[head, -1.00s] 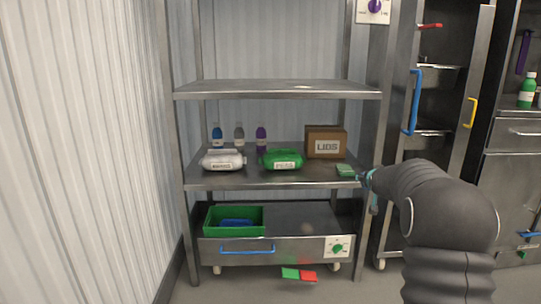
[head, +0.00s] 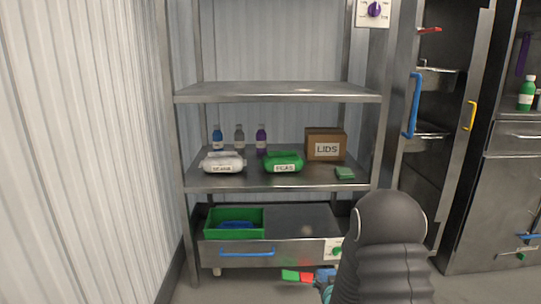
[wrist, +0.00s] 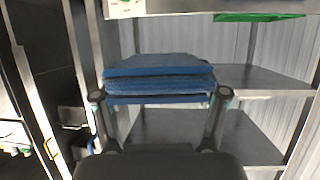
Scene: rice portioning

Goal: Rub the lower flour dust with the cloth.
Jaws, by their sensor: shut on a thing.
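A blue folded cloth (wrist: 160,82) is pinched between the two fingers of my gripper (wrist: 160,108) in the wrist view. In the head view, my gripper (head: 322,279) is low, in front of the rack's bottom right, with a bit of the blue cloth (head: 325,272) showing at its tip. My dark arm hides part of the rack's lower right. I cannot make out any flour dust in either current view.
A steel rack holds a green bin (head: 210,225) with blue contents, above a drawer with a blue handle (head: 247,253). A white bag (head: 223,163), a green bag (head: 283,163), a LIDS box (head: 325,144) and a green pad (head: 345,174) stand on the middle shelf. Green and red pieces (head: 290,275) lie below.

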